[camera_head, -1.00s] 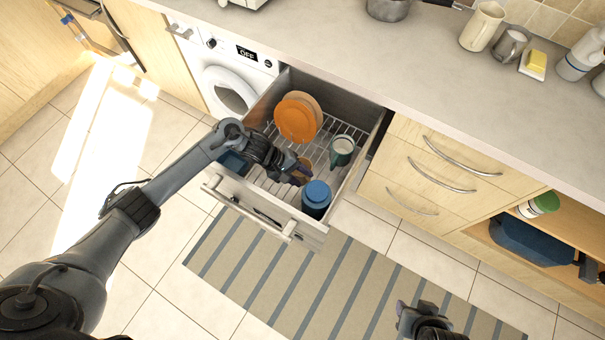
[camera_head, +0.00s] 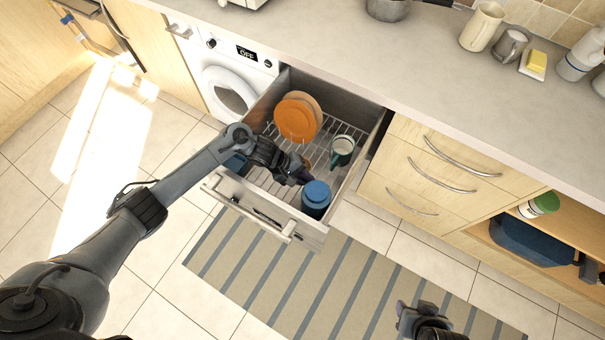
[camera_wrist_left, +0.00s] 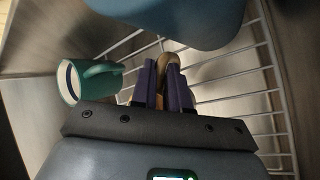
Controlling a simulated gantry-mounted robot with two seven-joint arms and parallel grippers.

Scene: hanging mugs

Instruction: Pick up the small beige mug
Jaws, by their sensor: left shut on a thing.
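My left gripper (camera_head: 300,177) is inside the open drawer, beside a blue canister. In the left wrist view its dark purple fingers (camera_wrist_left: 165,82) are close together, shut on a tan-brown piece (camera_wrist_left: 172,59), which I take to be the small beige mug. Most of that mug is hidden by the fingers. In the head view the gripper covers nearly all of it. My right gripper (camera_head: 428,318) is low over the striped rug, partly cut off by the frame; its fingers cannot be made out.
The drawer (camera_head: 226,196) has a wire rack. It holds orange plates (camera_head: 295,120), a teal-green mug (camera_head: 342,148), also in the wrist view (camera_wrist_left: 92,80), and the blue canister (camera_head: 316,196), close to the gripper. The counter (camera_head: 400,70) lies behind.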

